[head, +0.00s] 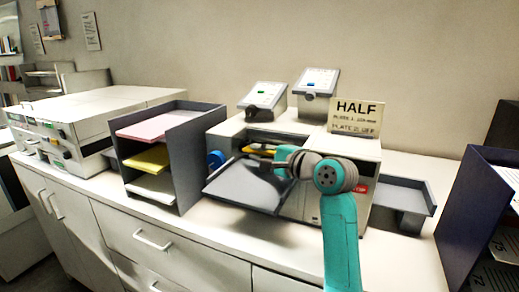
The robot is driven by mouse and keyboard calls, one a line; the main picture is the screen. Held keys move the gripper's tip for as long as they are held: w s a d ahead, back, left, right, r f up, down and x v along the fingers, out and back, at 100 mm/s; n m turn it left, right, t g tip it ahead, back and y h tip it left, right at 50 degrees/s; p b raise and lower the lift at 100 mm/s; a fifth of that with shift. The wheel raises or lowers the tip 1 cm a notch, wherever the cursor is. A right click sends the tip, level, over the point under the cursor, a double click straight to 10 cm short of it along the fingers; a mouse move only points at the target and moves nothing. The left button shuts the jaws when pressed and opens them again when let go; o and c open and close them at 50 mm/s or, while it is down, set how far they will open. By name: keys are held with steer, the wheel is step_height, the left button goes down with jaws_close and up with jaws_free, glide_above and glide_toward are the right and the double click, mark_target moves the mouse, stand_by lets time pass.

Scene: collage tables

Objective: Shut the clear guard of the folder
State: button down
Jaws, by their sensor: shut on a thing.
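The folder (309,205) is the pale box-shaped machine in the middle of the counter, with a dark opening in its front. A grey sloping panel (247,187) sticks out below that opening; I cannot tell whether it is the clear guard or a tray. My gripper (252,155) reaches in from the right at the front opening, just above the panel's back edge. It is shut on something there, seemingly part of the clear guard. My wrist and the small scale hide the guard's outline and the exact contact.
A dark sorter (188,160) with pink, yellow and white paper stands close left of the folder. A grey tray (402,204) sits at its right. A HALF sign (356,117) and two tilted panels stand on top. A dark blue holder (468,215) is at far right.

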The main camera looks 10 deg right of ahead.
steer(key=shift+f, duration=0.25)
steer(key=c, duration=1.2)
jaws_free()
steer(key=shift+c, duration=0.2)
steer(key=shift+r, duration=0.1)
steer(key=shift+s+d, duration=0.25)
steer(key=shift+s, duration=0.05)
steer(key=v, duration=1.1)
